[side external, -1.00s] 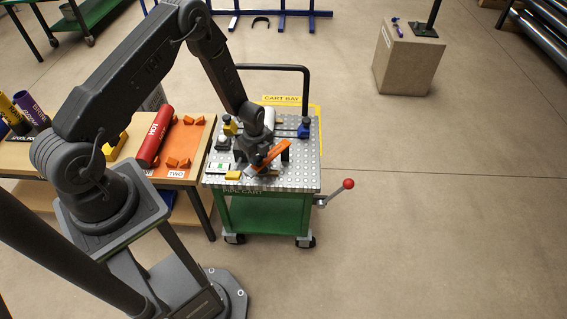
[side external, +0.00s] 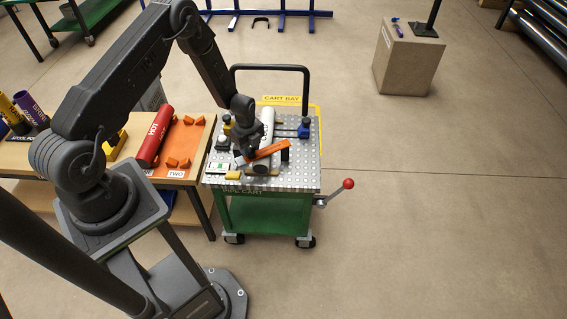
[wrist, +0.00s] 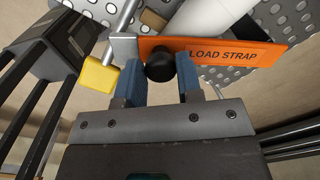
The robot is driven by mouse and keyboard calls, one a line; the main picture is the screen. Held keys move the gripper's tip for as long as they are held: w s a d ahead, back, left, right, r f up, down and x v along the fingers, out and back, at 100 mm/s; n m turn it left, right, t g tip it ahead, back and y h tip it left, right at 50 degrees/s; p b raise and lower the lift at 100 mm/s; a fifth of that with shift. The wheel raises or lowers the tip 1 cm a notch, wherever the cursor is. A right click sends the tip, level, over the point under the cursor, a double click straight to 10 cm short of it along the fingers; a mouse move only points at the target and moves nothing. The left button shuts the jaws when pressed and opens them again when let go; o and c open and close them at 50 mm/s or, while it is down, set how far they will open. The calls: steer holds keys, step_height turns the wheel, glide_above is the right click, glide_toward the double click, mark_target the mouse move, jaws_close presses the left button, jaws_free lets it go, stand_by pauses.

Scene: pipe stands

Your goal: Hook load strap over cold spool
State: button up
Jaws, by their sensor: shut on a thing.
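The load strap (side external: 270,149) is a flat orange bar over the cart top, tilted up to the right. Its label reads LOAD STRAP in the wrist view (wrist: 222,55), with a grey metal piece (wrist: 124,46) by its left end. My gripper (side external: 247,152) is shut on the strap's black knob; the fingers (wrist: 160,72) flank it in the wrist view. A white spool (side external: 267,120), apparently the cold spool, lies on the cart just behind the strap. It also shows in the wrist view (wrist: 212,14). Whether strap and spool touch is unclear.
The perforated cart top (side external: 305,172) carries a blue block (side external: 304,131), a yellow block (side external: 232,175) and a white-green device (side external: 217,168). A black handle (side external: 272,68) rises behind. A red spool (side external: 155,137) lies on the bench at left.

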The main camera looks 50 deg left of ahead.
steer(key=shift+w+a, duration=0.25)
steer(key=shift+a, duration=0.4)
steer(key=shift+w+a, duration=0.25)
steer(key=shift+a, duration=0.4)
steer(key=o, duration=0.7)
steer(key=shift+d, duration=0.1)
steer(key=shift+r, duration=3.5)
